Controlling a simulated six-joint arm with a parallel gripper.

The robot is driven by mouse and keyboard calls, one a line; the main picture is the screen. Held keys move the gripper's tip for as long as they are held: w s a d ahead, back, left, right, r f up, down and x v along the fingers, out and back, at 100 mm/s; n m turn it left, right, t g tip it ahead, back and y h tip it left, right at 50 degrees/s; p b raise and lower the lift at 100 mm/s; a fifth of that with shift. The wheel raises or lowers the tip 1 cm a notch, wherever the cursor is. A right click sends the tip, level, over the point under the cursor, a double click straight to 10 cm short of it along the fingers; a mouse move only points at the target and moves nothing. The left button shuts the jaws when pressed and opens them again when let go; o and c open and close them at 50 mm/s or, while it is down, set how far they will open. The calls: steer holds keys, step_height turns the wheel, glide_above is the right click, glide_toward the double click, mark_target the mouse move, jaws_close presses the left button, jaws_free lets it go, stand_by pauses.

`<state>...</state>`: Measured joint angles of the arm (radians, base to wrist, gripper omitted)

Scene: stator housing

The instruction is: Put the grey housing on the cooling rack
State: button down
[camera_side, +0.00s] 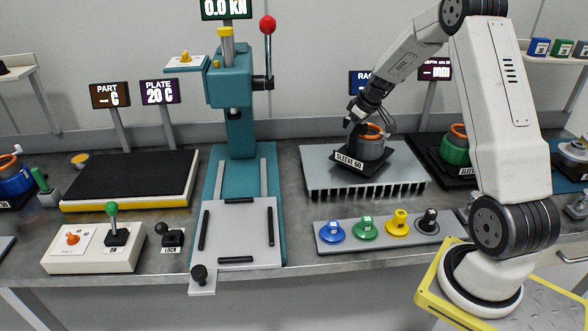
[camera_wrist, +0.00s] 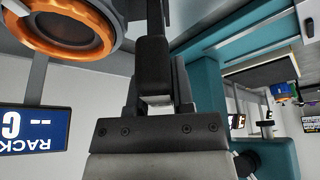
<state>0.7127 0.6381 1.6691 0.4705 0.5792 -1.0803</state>
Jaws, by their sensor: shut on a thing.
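In the wrist view the orange ring (camera_wrist: 98,40) shows at upper left, beside the dark fingers (camera_wrist: 155,65). The exact contact is hidden.
A teal press (camera_side: 232,110) stands left of the rack. A green housing (camera_side: 455,150) on a black tray is close on the right. A strip of coloured knobs (camera_side: 380,230) lies in front. The rack's left part is bare. A rack display (camera_wrist: 35,130) stands behind.

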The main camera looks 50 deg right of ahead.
steer(key=shift+f, duration=1)
steer(key=shift+c, duration=2.4)
jaws_free()
steer(key=shift+f, duration=0.2)
steer(key=shift+r, duration=0.15)
steer(key=v, duration=1.2)
